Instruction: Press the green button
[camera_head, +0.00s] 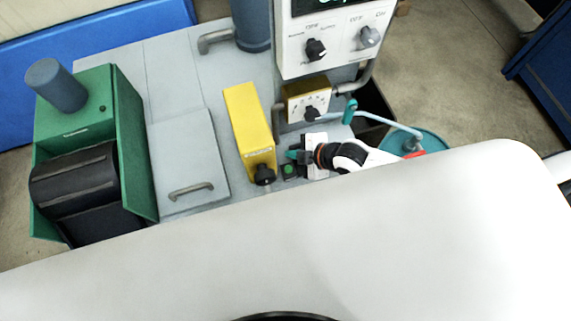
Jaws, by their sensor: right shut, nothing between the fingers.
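The green button (289,170) sits on a small dark block on the grey machine top, just right of the yellow box's black knob. My right gripper (292,155) comes in from the right, with dark jaws and teal fingertips close together. It is shut and empty. Its tips are just above the button in the picture; I cannot tell whether they touch its block. My left gripper is not in view.
A yellow box (246,118) with a black knob (264,175) stands left of the button. A white control panel (335,40) rises behind. A green grinder housing (130,135) and a grey lid (183,150) are at left. A teal round container (428,142) is at right.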

